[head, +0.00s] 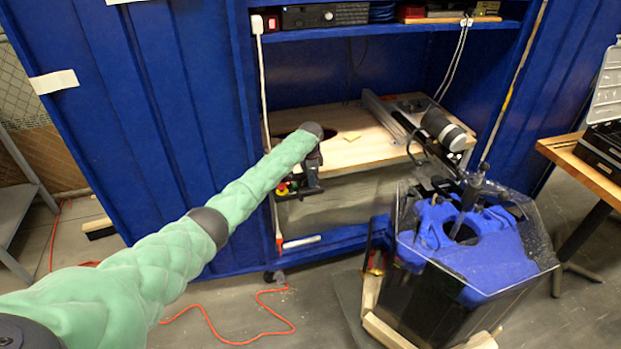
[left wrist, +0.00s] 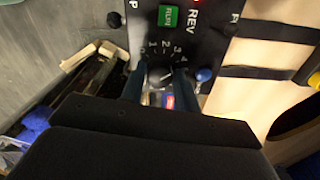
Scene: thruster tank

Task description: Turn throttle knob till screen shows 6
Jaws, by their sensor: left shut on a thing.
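The throttle knob (left wrist: 160,77) is a dark round knob on a black control panel (left wrist: 143,20), with a dial numbered 1 to 4 visible around it. My left gripper shows in the left wrist view (left wrist: 160,90), its two blue-grey fingers shut on either side of the knob. In the head view my left gripper (head: 299,186) is at the front edge of the wooden shelf, and my arm and hand hide most of the panel. I cannot read a number on any screen. My right gripper is not in view.
A green RUN button (left wrist: 168,16) and a blue knob (left wrist: 204,75) are on the panel. The wooden shelf (head: 340,152) sits in a blue cabinet (head: 150,100). A water tank with a blue insert (head: 480,250) stands at right. An orange cord (head: 215,330) lies on the floor.

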